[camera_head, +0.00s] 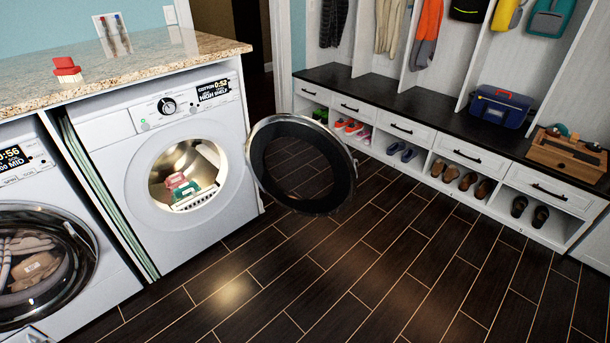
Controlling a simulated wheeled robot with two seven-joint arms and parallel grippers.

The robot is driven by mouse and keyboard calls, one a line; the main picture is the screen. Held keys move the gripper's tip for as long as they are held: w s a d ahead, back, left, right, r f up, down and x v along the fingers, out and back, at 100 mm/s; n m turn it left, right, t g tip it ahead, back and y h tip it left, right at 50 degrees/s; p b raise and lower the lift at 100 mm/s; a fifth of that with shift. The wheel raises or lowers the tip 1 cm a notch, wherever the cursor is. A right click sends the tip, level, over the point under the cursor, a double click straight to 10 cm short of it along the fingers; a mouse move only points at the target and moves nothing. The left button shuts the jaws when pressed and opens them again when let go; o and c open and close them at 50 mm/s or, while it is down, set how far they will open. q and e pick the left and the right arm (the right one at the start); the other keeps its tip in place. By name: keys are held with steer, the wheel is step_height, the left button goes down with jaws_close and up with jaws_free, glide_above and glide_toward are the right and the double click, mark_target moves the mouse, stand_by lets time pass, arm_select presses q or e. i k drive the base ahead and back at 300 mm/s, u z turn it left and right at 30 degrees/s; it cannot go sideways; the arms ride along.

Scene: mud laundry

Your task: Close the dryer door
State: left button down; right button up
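The dryer (115,172) stands at the left under a granite counter. Its round door (253,163) has a grey ring frame and dark glass. The door is swung wide open to the right, out over the floor. The lit drum (206,160) is exposed, with red and green items (183,191) lying in it. The door's hinge side is at the right of the drum opening. Neither my left nor my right gripper is in view.
A second machine (90,245) with a shut round door stands at the lower left. The granite counter (150,62) holds a red object (67,71). A bench with shoe cubbies (400,122) runs along the right. The dark wood floor (330,265) in front is clear.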

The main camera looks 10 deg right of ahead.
mark_target(345, 169)
steer(key=z, duration=1.3)
steer(key=i, duration=4.9)
steer(key=u, duration=4.05)
steer(key=i, duration=1)
